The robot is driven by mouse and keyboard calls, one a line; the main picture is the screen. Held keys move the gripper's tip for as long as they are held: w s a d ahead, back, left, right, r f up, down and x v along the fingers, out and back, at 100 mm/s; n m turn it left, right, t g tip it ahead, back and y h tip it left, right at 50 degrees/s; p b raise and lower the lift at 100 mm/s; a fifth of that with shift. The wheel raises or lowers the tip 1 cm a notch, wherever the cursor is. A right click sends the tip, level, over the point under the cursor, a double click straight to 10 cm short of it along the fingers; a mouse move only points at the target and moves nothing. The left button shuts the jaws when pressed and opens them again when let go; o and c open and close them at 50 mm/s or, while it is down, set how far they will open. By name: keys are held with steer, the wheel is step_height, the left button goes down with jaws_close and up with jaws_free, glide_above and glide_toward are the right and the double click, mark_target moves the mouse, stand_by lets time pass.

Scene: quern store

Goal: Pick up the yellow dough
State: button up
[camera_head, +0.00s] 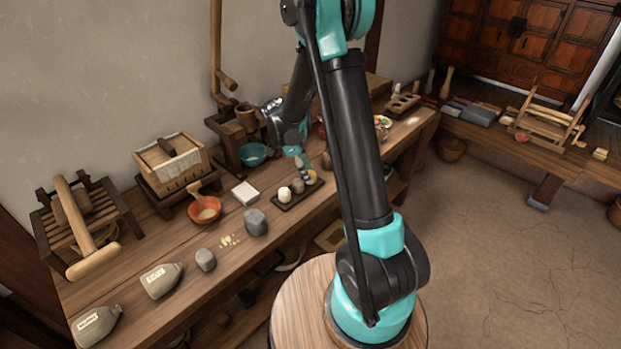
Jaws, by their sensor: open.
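A dark tray (290,205) lies on the long wooden table with a row of small dough balls on it. A cream ball (285,195) is at its near end and a grey ball (298,186) is beside that. The yellow dough (312,175) shows as a small yellowish piece at the far end, just below my gripper.
A white block (245,193), an orange bowl (204,209) and grey stones (255,222) stand left of the tray. A teal bowl (253,154) is behind it.

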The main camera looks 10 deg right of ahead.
steer(key=shift+d+f, duration=0.25)
steer(key=shift+f, duration=0.4)
steer(key=shift+c, duration=0.6)
steer(key=c, duration=1.1)
steer(key=shift+r, duration=0.1)
step_height(320, 180, up, 20)
steer(key=shift+f, duration=0.1)
